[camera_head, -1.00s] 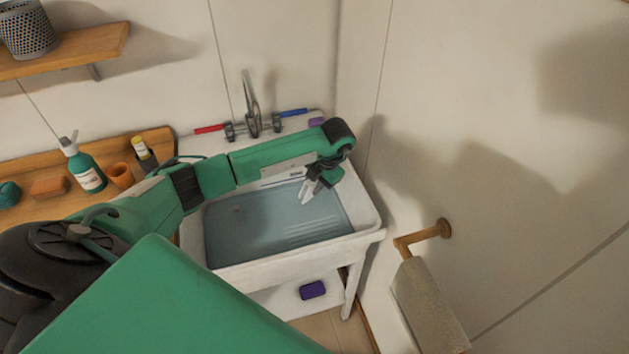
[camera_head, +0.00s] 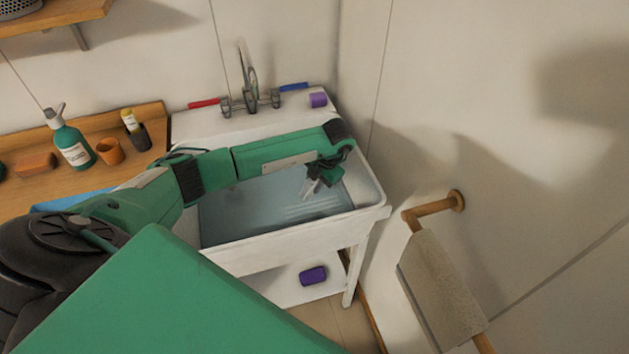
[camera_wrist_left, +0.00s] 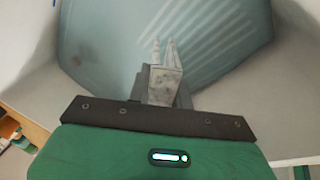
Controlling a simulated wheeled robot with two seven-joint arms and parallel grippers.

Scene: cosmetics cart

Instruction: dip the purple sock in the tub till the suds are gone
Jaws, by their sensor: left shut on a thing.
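The white tub (camera_head: 290,243) stands in the corner with blue-grey water (camera_head: 250,210) in it. My left gripper (camera_head: 309,190) reaches over the right part of the water, fingers pointing down. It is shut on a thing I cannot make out. In the left wrist view its pale fingertips (camera_wrist_left: 164,50) are close together over the water, with a light grey part behind them. I cannot pick out a purple sock or suds there. A small purple item (camera_head: 318,100) sits on the tub's back right ledge, and a darker purple item (camera_head: 313,275) lies on the shelf below. My right gripper is not in view.
A tap (camera_head: 249,88) with red and blue handles stands at the tub's back. A wooden counter (camera_head: 65,185) at left holds a green pump bottle (camera_head: 70,140), an orange cup (camera_head: 110,152) and a brown block (camera_head: 35,165). A towel (camera_head: 440,290) hangs at right.

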